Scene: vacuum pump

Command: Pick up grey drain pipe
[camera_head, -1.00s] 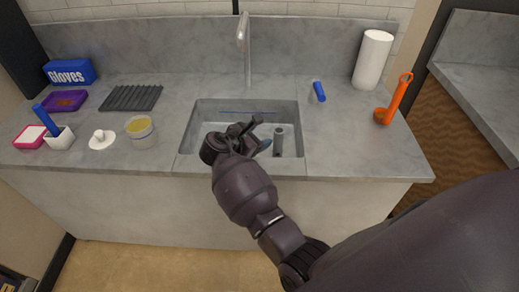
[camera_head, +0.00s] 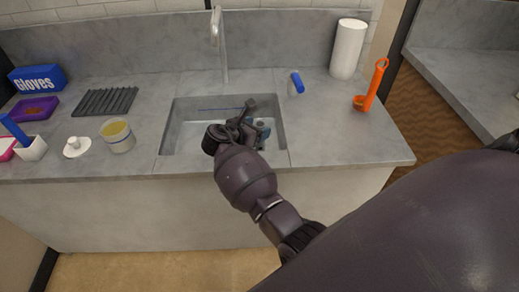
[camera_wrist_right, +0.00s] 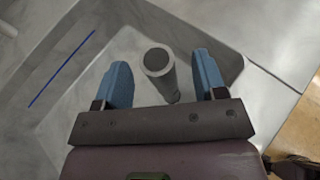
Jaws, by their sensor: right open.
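The grey drain pipe (camera_wrist_right: 160,72) stands in the sink basin, its round open top facing the camera in the right wrist view. My right gripper (camera_wrist_right: 163,82) is open. Its two blue fingers lie on either side of the pipe in that view, with gaps left and right; I cannot tell how deep the pipe is between them. In the head view my right gripper (camera_head: 257,130) is over the right part of the sink (camera_head: 180,125), and its hand hides the pipe. My left gripper is not in view.
A faucet (camera_head: 217,45) rises behind the sink. A blue-and-white item (camera_head: 296,84), a paper roll (camera_head: 348,49) and an orange tool (camera_head: 372,88) stand right; a tub (camera_head: 118,136) stands left.

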